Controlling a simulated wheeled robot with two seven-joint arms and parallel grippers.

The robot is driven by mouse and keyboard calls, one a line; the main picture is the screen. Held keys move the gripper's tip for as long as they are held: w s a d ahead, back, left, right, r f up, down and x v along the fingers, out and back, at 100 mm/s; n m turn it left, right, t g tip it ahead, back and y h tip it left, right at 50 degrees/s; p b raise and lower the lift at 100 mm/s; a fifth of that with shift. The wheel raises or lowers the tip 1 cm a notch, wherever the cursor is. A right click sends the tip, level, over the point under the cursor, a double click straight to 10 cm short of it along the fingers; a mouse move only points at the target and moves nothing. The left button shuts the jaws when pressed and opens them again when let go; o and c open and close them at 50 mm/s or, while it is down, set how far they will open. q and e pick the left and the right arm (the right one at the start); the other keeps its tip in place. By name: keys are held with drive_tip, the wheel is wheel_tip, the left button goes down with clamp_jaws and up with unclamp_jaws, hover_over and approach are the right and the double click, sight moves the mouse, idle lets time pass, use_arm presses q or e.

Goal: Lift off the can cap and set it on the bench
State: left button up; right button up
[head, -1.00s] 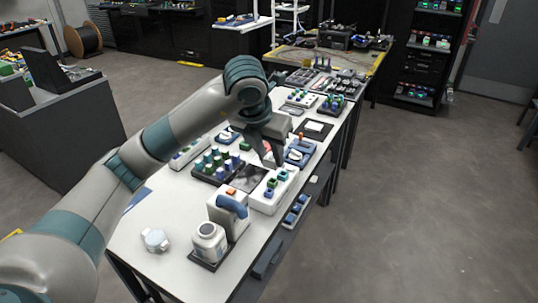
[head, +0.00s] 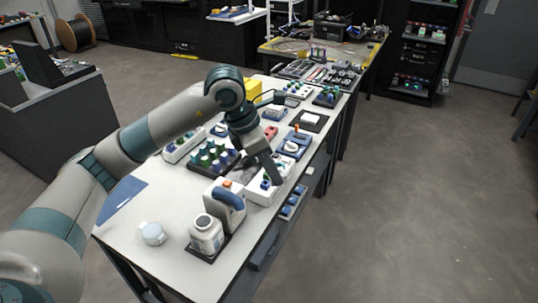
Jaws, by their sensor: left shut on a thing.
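The white can (head: 206,236) stands upright on a dark base near the front corner of the bench (head: 170,269). My left gripper (head: 274,181) points down over the white block, to the right of and beyond the can, apart from both. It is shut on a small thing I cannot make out. My right gripper is not in view.
The white block (head: 257,193) carries small green and blue pieces. A dark rack (head: 228,167) of green and blue pieces lies behind. The bench is clear around the pale round piece.

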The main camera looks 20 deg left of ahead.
use_arm(q)
drive_tip(key=s+d+f+m+g+y, duration=0.1)
drive_tip(key=s+f+m+g, duration=0.2)
drive_tip(key=m, duration=1)
drive_tip(key=s+f+m+g+y, duration=0.2)
drive_tip(key=s+f+m+g, duration=0.2)
drive_tip(key=s+m, duration=0.5)
drive_tip(key=shift+s+d+m+y, duration=0.3)
drive_tip(key=shift+s+d+m, duration=0.1)
drive_tip(key=shift+m, duration=1.5)
drive_tip(key=shift+r, duration=0.15)
